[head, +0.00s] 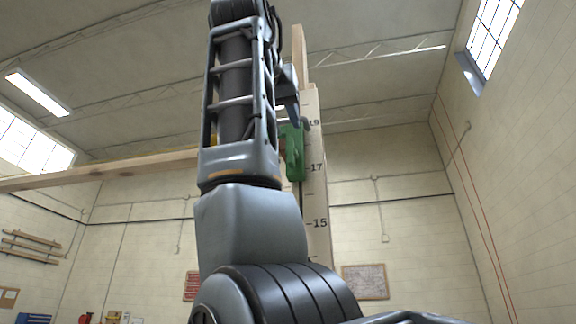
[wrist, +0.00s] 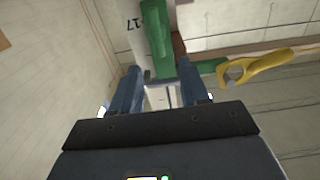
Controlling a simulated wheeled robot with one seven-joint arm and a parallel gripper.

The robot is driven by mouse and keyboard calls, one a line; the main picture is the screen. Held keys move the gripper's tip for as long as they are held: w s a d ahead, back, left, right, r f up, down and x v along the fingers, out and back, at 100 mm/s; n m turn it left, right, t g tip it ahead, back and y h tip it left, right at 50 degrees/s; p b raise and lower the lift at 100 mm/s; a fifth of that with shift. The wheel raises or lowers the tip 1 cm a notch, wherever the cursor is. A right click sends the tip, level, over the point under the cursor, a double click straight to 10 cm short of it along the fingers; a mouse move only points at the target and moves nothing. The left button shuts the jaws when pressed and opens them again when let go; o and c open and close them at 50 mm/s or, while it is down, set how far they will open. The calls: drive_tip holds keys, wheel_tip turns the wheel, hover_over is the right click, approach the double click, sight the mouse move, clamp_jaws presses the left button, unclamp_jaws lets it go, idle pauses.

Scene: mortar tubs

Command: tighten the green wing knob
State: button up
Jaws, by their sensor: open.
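A green fitting (head: 294,155) sits on a pale upright post (head: 315,200) marked with numbers. It also shows in the wrist view (wrist: 157,38), upright beside the number 17. I cannot pick out a separate wing shape for the green wing knob; it may be part of this fitting or hidden. My gripper (wrist: 162,76) is open, its two blue fingers spread on either side of the fitting's lower end in the picture. I cannot tell whether they touch it. In the head view, my arm covers most of the gripper.
A yellow handle with a ring (wrist: 256,67) sticks out to the right beside the green fitting in the wrist view. A long wooden beam (head: 100,170) runs in from the left towards the post. The air right of the post is clear.

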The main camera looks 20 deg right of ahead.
sight(290, 141)
drive_tip(key=p+x, duration=0.2)
drive_tip(key=x, duration=0.5)
drive_tip(key=shift+w+d, duration=0.1)
drive_tip(key=shift+w, duration=0.05)
drive_tip(key=shift+c, duration=0.4)
clamp_jaws()
